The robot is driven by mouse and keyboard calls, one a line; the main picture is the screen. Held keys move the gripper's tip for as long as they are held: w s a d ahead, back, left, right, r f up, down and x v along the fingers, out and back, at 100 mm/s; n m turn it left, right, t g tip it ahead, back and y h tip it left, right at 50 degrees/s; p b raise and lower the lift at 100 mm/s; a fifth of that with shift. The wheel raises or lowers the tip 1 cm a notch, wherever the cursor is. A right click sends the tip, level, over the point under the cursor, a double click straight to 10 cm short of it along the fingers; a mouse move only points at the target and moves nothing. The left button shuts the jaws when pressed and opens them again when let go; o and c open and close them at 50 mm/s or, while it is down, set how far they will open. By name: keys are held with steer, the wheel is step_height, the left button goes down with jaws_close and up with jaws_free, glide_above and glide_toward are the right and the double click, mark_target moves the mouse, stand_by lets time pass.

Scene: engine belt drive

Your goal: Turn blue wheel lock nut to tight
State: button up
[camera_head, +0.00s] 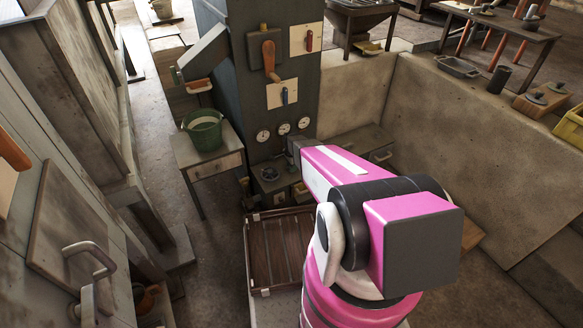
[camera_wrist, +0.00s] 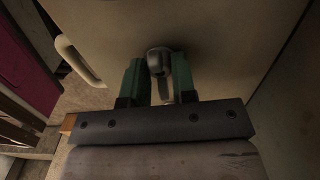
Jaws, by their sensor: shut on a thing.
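In the head view a small dark bluish wheel (camera_head: 269,173) sits on the low bench below the gauges. Its lock nut is too small to make out there. My pink arm reaches to the right of this wheel, and the arm hides my gripper in that view. In the wrist view my gripper (camera_wrist: 158,78) shows two green fingers on either side of a small grey rounded piece (camera_wrist: 158,62), and it is shut on that piece. A paler grey part hangs below it between the fingers. I cannot tell whether this piece is the lock nut.
Three gauges (camera_head: 283,129) and switch panels (camera_head: 289,93) are on the dark column. A green bucket (camera_head: 203,131) stands on a small table at left. A slatted crate (camera_head: 282,250) lies below the bench. In the wrist view a pale handle (camera_wrist: 76,61) is left of the fingers.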

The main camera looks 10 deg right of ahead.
steer(key=o, duration=0.9)
step_height(320, 180, up, 11)
steer(key=shift+f, duration=0.1)
stand_by(0.3)
